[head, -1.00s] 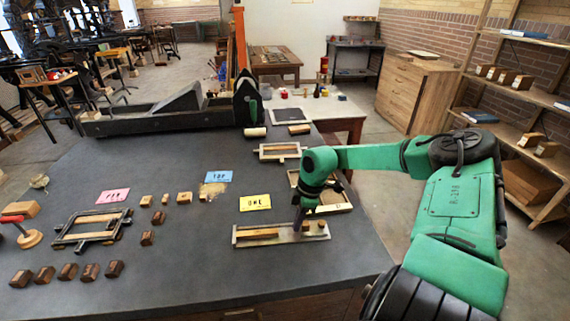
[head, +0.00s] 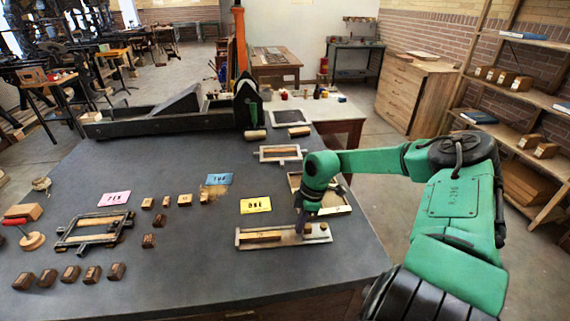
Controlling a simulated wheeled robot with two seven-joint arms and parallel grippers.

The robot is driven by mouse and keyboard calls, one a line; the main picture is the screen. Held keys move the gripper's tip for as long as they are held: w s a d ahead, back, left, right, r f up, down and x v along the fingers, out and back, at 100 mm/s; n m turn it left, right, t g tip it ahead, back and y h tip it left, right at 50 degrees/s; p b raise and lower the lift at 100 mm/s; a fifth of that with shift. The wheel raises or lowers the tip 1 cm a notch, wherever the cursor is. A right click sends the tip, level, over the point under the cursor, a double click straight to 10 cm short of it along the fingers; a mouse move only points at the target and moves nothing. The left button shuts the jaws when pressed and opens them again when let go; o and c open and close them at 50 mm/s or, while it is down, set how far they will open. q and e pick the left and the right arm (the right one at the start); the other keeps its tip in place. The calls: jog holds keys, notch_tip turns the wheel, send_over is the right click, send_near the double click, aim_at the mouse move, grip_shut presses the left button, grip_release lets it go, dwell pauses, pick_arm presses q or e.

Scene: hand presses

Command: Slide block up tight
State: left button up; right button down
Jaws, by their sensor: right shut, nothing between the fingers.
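A shallow metal tray (head: 288,241) lies on the dark table top below the yellow card marked ONE (head: 255,205). A long light-wood block (head: 262,236) lies in its left and middle part. A small dark block (head: 307,229) sits in the right part of the tray. My right gripper (head: 300,231) is shut and points down into the tray, between the long block and the small dark block. Its fingertips are small and partly blurred, so I cannot tell whether they touch either one. My left gripper is not in view.
Behind my right wrist is another framed tray (head: 338,211), with a smaller frame (head: 280,153) farther back. A dark clamp frame (head: 90,232) and several loose wooden blocks stand at left. A long black press (head: 160,120) lies along the back. The front middle of the table is clear.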

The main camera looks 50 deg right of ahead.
jog(key=shift+s+d+p, duration=0.25)
jog(key=shift+p, duration=0.15)
dwell(0.4)
dwell(0.4)
jog(key=c, duration=0.6)
grip_release()
jog(key=shift+f, duration=0.1)
jog(key=shift+c, duration=0.2)
notch_tip(320, 180, up, 7)
jog(key=p, duration=0.6)
jog(key=shift+r, duration=0.2)
jog(key=shift+f, duration=0.1)
